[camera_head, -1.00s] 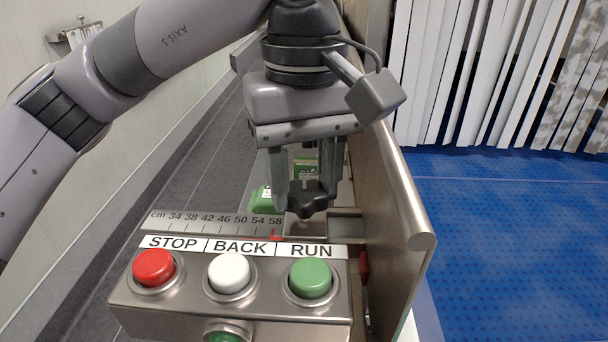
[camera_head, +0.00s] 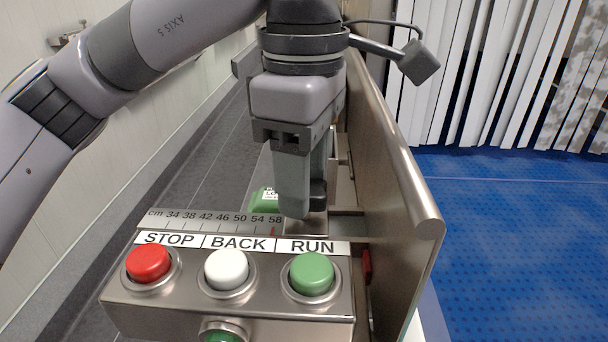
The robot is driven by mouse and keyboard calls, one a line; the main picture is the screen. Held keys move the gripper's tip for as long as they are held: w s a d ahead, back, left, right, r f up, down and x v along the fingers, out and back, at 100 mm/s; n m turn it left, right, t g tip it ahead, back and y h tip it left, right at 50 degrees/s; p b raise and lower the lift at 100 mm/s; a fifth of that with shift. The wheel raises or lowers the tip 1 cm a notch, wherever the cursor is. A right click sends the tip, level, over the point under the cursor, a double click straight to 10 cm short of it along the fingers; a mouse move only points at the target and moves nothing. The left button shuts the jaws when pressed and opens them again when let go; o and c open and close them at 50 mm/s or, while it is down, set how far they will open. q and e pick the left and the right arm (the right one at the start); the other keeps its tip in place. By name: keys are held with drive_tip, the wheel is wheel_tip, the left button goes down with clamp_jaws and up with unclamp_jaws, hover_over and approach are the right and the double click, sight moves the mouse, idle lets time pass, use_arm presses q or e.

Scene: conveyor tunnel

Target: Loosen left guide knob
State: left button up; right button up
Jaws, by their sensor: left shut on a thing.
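My left gripper (camera_head: 306,200) points down above the right end of the scale, its fingers closed around the black guide knob (camera_head: 318,195). Most of the knob is hidden behind the near finger; only a dark part shows at the right. The knob sits over a metal bracket (camera_head: 312,228) beside the metal side wall. The centimetre scale (camera_head: 215,222) lies just left of it, with a red pointer mark near 58. My right gripper is not in view.
A control box with STOP (camera_head: 148,262), BACK (camera_head: 226,268) and RUN (camera_head: 311,273) buttons stands in front. The tall metal wall (camera_head: 398,190) is close on the right. A green object (camera_head: 264,201) lies behind the scale on the belt. White strip curtains (camera_head: 480,75) hang beyond.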

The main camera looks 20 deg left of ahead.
use_arm(q)
drive_tip(key=n, duration=0.3)
drive_tip(key=n+b, duration=0.1)
drive_tip(key=n, duration=0.2)
drive_tip(key=shift+n, duration=0.3)
drive_tip(key=n+b, duration=0.1)
drive_tip(key=n, duration=0.4)
drive_tip(key=n+b, duration=0.1)
drive_tip(key=n, duration=0.4)
drive_tip(key=shift+s+d+n, duration=0.1)
drive_tip(key=shift+n, duration=0.3)
drive_tip(key=n+b, duration=0.1)
drive_tip(key=n, duration=0.4)
drive_tip(key=shift+n+b, duration=0.3)
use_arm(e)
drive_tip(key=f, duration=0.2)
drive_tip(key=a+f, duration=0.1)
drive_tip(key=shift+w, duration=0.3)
use_arm(q)
drive_tip(key=o, duration=1.1)
drive_tip(key=shift+c, duration=0.2)
